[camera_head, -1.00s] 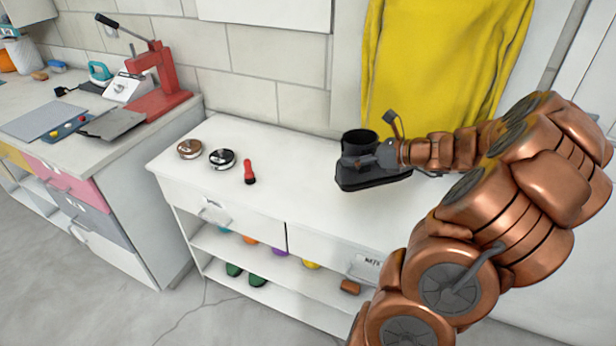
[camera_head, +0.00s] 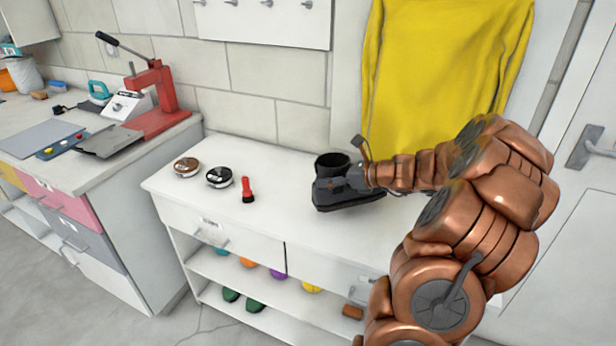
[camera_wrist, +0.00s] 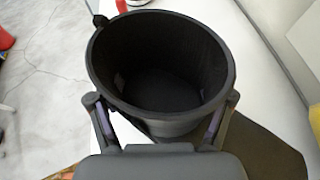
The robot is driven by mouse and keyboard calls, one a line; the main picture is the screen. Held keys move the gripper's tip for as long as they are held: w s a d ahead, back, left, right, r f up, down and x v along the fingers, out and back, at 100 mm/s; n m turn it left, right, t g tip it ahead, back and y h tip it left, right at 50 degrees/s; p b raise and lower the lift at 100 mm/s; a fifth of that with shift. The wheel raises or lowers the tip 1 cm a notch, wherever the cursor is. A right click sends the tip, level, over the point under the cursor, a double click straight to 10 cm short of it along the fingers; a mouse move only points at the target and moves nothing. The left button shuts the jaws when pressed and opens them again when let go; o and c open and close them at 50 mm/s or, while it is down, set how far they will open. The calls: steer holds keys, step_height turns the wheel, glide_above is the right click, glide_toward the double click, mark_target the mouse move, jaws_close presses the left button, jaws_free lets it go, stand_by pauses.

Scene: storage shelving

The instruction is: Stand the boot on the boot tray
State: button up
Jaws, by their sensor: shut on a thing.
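The black boot (camera_head: 332,162) is over the middle of the white bench, its round shaft opening facing up. My gripper (camera_head: 350,180) is shut on the boot's shaft. In the wrist view the fingers (camera_wrist: 160,125) sit on either side of the open shaft (camera_wrist: 163,120). The boot looks nearly upright. Its dark lower part is close to the bench top; I cannot tell whether it touches. A flat dark surface (camera_wrist: 268,150) shows at the lower right of the wrist view; I cannot tell whether it is the boot tray. No tray is clearly distinguishable in the head view.
A brown tin (camera_head: 186,167), a black tin (camera_head: 219,177) and a red-handled item (camera_head: 247,190) stand on the bench (camera_head: 275,165) left of the boot. Bare bench lies between. Yellow clothing (camera_head: 440,80) hangs behind. Shoes (camera_head: 242,300) sit on shelves below.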

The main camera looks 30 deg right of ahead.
steer(key=shift+d+f+p+x, duration=0.15)
steer(key=shift+d+p+x, duration=0.1)
steer(key=shift+x, duration=1.25)
steer(key=shift+d+f+p+x, duration=0.15)
steer(key=shift+p+x, duration=0.05)
steer(key=shift+x, duration=1.35)
steer(key=shift+d+f+p+x, duration=0.15)
steer(key=shift+f+p+x, duration=0.1)
steer(key=shift+x, duration=1.25)
steer(key=shift+f, duration=0.1)
steer(key=o, duration=1.7)
steer(key=shift+r, duration=0.2)
steer(key=b+v, duration=0.1)
steer(key=v, duration=1)
steer(key=shift+s+d+r, duration=0.1)
steer(key=shift+s+r, duration=0.05)
steer(key=shift+s, duration=0.25)
